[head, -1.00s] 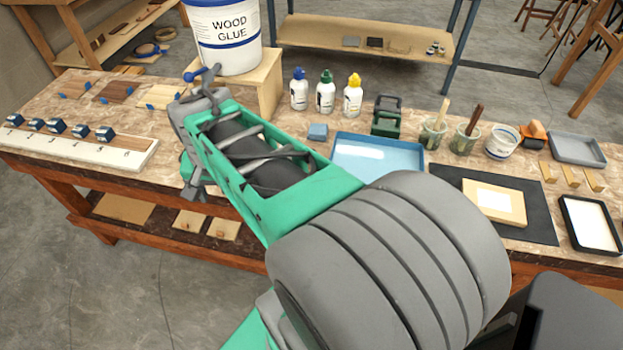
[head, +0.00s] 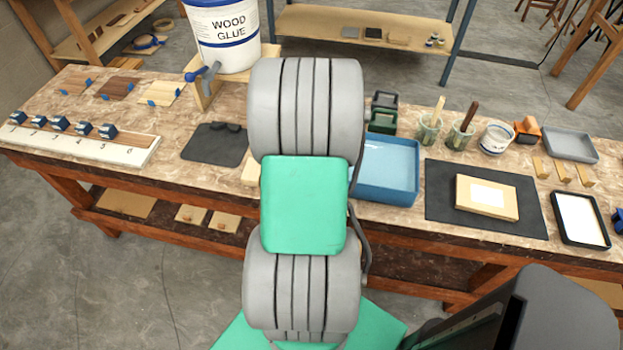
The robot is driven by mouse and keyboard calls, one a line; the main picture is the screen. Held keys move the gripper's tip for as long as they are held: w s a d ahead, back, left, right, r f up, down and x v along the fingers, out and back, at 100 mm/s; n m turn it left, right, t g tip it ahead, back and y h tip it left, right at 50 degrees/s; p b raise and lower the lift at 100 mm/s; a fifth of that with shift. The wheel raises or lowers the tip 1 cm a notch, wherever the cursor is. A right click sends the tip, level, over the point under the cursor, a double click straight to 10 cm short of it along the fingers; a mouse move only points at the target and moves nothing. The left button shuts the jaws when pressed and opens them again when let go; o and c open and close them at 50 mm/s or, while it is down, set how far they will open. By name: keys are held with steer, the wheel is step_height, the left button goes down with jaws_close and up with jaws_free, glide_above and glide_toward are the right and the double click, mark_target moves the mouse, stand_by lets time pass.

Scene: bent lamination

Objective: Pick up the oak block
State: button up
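I cannot tell for sure which piece is the oak block. A pale wooden piece (head: 250,173) shows only in part at the left edge of my arm, near the bench's front and beside a dark mat (head: 213,142); the rest of it is hidden. A flat light-wood block (head: 486,208) with a white patch on top lies on a black mat (head: 437,205) at the right. My gripper is not visible; my own arm links fill the middle of the view and cover that part of the bench.
A blue tray (head: 387,197) stands just right of my arm. Glue pots, small wooden blocks (head: 562,172) and a grey tray (head: 570,147) are at the right. A numbered white strip (head: 85,150) lies at the left. The wood glue bucket (head: 222,35) stands at the back.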

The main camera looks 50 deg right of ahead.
steer(key=shift+c, duration=0.5)
steer(key=c, duration=1.4)
